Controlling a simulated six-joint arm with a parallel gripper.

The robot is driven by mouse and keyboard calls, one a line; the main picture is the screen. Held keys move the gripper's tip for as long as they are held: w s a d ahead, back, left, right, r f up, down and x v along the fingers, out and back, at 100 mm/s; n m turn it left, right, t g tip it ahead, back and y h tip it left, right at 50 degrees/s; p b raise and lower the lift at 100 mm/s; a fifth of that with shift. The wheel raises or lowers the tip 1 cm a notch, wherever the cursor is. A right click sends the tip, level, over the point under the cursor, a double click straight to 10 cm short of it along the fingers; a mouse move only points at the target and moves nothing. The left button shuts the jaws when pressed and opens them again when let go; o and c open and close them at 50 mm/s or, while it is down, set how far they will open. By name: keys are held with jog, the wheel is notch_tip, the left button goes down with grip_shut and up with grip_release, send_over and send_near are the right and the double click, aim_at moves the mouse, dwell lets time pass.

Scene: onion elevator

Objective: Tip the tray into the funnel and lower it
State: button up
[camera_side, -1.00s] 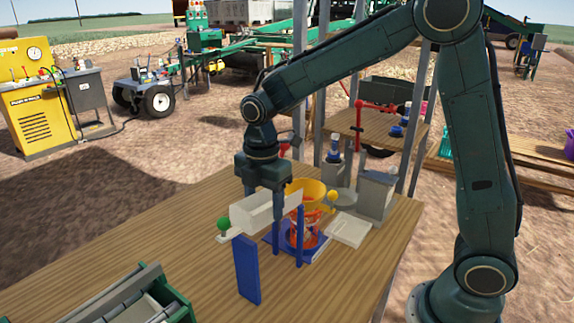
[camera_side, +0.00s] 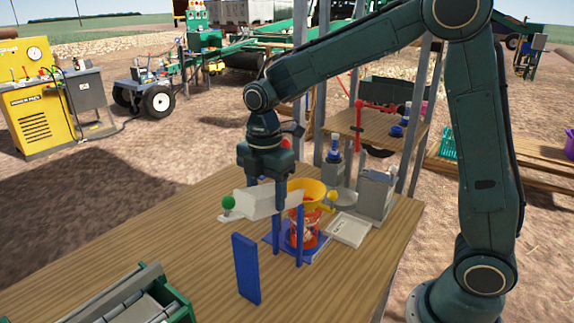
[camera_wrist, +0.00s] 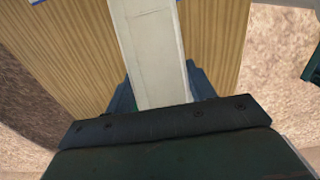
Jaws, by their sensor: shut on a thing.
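The pale grey tray (camera_side: 254,207) is a long trough with a green knob (camera_side: 228,203) at its left end. In the wrist view the tray (camera_wrist: 150,45) runs between the fingers. The yellow funnel (camera_side: 308,190) sits over an orange-red bucket (camera_side: 303,230), just right of the tray. The tray's contents cannot be made out.
A blue upright plate (camera_side: 246,268) stands below the tray's left end, apart from it. A white flat dish (camera_side: 348,230) and a grey box (camera_side: 376,193) stand right of the bucket. A green-framed crate (camera_side: 135,300) is at the front left.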

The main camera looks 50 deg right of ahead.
jog(key=shift+d+r, duration=0.2)
jog(key=shift+r, duration=0.25)
jog(key=shift+d+r, duration=0.45)
dwell(0.4)
jog(key=o, duration=1.1)
jog(key=shift+f, duration=0.1)
notch_tip(320, 180, up, 6)
dwell(0.5)
